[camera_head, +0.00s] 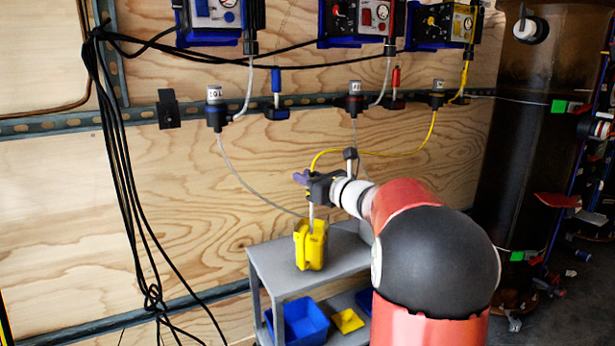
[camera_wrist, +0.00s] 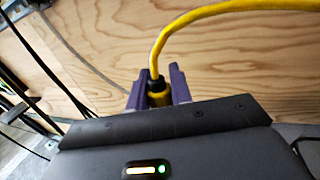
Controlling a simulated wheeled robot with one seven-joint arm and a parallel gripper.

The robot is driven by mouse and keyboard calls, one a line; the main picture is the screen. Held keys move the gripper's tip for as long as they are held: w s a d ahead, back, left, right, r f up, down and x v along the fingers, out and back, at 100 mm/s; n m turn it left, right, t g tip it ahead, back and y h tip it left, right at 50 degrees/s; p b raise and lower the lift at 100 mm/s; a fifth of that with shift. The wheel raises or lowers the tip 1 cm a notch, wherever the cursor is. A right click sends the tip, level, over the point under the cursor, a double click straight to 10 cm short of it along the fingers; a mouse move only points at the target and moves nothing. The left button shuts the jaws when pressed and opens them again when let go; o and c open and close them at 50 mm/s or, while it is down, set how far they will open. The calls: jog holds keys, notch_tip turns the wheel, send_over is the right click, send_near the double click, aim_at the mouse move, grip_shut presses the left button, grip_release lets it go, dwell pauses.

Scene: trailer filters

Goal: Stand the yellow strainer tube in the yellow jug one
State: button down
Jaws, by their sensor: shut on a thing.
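The yellow jug (camera_head: 317,250) stands upright on the top shelf of a grey cart. My gripper (camera_head: 303,180) is above the jug, with purple fingers. It is shut on the yellow strainer tube, whose yellow top (camera_wrist: 158,97) shows between the fingers (camera_wrist: 158,92) in the wrist view. The tube's pale lower part (camera_head: 311,212) hangs roughly upright below the gripper and meets the jug's top. I cannot tell how far inside it reaches. A yellow hose (camera_wrist: 200,14) runs from the tube's top; in the head view it arches right (camera_head: 420,140) towards the wall.
The grey cart (camera_head: 280,264) has a blue bin (camera_head: 300,322) and a yellow piece (camera_head: 347,320) lower down. A wall rail (camera_head: 330,101) carries a blue-topped tube (camera_head: 276,85) and a red-topped tube (camera_head: 396,80). Black cables (camera_head: 118,150) hang at left.

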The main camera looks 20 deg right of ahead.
jog(key=shift+f, duration=0.4)
jog(key=c, duration=1.2)
grip_release()
jog(key=shift+o, duration=0.2)
jog(key=v, duration=0.7)
jog(key=shift+s+p, duration=0.3)
jog(key=shift+s, duration=0.1)
jog(key=shift+d, duration=0.1)
